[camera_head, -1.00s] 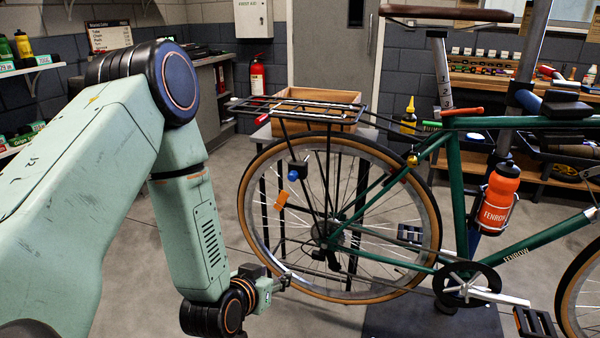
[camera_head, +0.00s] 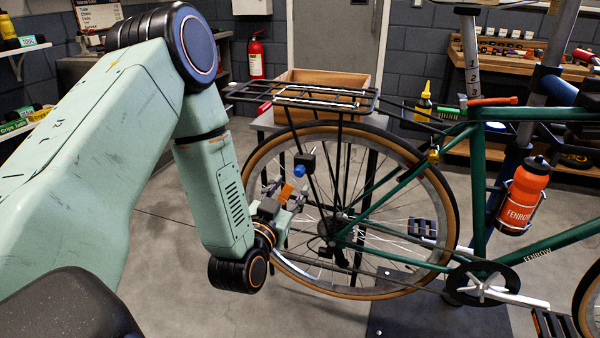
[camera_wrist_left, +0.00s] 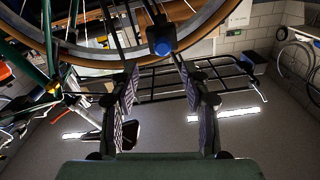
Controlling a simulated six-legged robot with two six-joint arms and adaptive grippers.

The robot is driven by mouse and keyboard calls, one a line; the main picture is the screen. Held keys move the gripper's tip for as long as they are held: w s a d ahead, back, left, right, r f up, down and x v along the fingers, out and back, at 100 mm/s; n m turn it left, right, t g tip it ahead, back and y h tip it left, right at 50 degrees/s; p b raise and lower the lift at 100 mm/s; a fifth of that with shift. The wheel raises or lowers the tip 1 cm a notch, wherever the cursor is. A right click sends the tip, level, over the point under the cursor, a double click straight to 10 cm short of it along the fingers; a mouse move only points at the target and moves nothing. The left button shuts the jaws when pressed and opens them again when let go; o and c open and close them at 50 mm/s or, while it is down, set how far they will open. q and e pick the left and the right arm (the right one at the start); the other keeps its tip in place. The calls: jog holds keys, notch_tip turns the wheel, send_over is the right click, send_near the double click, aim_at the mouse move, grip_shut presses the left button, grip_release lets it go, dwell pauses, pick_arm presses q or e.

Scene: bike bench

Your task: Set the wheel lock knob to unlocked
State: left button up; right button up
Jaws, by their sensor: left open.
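The wheel lock knob (camera_head: 299,171) is a small blue knob on a black block (camera_head: 305,160) beside the bike's rear wheel (camera_head: 447,190). In the left wrist view the blue knob (camera_wrist_left: 162,47) is just beyond my fingertips, roughly centred between them. My left gripper (camera_head: 284,198) is open and empty, just below the knob in the head view. Its two fingers also show in the left wrist view (camera_wrist_left: 160,80). I see no contact with the knob. Whether the knob reads locked or unlocked is too small to tell. My right gripper is not in view.
An orange reflector (camera_head: 287,191) overlaps my gripper fingers in the head view. The black rear rack (camera_head: 310,98) is above the knob, with a wooden box (camera_head: 350,80) behind it. Spokes and the green frame (camera_head: 400,197) are to the right. Floor is clear below the arm.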

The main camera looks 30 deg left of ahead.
aim_at(298, 173)
pick_arm(q)
jog(key=x, duration=0.3)
jog(key=b+x, duration=0.1)
jog(key=x, duration=0.1)
jog(key=shift+w+a+f, duration=0.15)
jog(key=shift+a+f, duration=0.2)
jog(key=shift+a, duration=0.1)
jog(key=shift+w, duration=0.4)
jog(key=shift+w+d+r, duration=0.2)
jog(key=shift+w+r, duration=0.05)
jog(key=shift+r, duration=0.05)
jog(key=shift+a+f, duration=0.1)
jog(key=shift+a, duration=0.15)
jog(key=shift+w, duration=0.15)
jog(key=shift+c, duration=1)
jog(key=shift+d, duration=0.15)
jog(key=c, duration=0.3)
grip_shut()
